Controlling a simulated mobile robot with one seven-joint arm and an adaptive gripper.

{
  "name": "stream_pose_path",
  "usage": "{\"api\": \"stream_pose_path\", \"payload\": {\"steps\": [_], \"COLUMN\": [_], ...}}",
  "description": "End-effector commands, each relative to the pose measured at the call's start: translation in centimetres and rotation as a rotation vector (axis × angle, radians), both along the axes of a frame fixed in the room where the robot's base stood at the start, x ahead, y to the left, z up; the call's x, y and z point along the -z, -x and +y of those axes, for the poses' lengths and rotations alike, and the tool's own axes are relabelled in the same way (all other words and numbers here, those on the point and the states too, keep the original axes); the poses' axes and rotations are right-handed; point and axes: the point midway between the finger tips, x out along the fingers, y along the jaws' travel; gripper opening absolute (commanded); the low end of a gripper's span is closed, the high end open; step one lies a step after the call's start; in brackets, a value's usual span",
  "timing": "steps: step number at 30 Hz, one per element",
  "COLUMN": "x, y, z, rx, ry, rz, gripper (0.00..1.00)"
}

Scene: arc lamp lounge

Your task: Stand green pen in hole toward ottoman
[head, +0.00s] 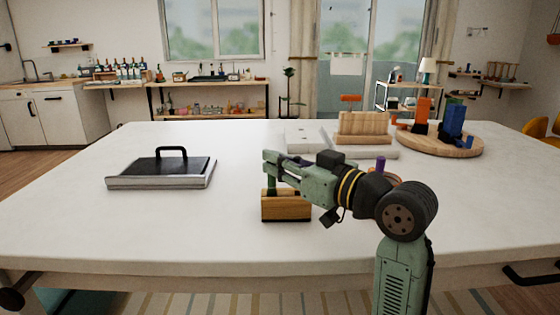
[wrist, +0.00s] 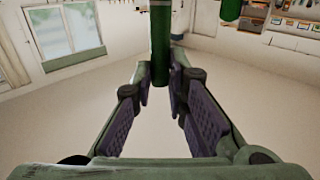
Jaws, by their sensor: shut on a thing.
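My gripper (head: 269,166) is shut on the green pen (head: 271,185), which hangs upright below the fingers in the head view. In the wrist view the pen (wrist: 160,45) runs between the two purple-padded fingertips. A wooden block (head: 286,207) stands on the white table under the gripper. The pen's lower end meets the left part of the block's top; I cannot tell whether it is inside a hole. The holes themselves are not clearly visible. A purple pen-like piece (head: 381,163) stands upright behind my arm, its base hidden.
A black-topped tray with a handle (head: 160,172) lies on the left of the white table (head: 90,225). A wooden rack (head: 364,128) and a round wooden tray (head: 465,149) with orange and blue pieces stand behind to the right. The front left of the table is clear.

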Motion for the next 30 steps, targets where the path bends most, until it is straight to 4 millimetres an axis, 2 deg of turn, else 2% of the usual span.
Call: {"api": "stream_pose_path", "payload": {"steps": [14,15,25,30], "x": [1.3,1.3,1.2,1.2], "y": [0.0,0.0,0.0,0.0], "z": [0.0,0.0,0.0,0.0], "rx": [0.0,0.0,0.0,0.0], "ry": [0.001,0.0,0.0,0.0], "rz": [-0.001,-0.001,0.0,0.0], "gripper": [0.0,0.14,0.36,0.37]}}
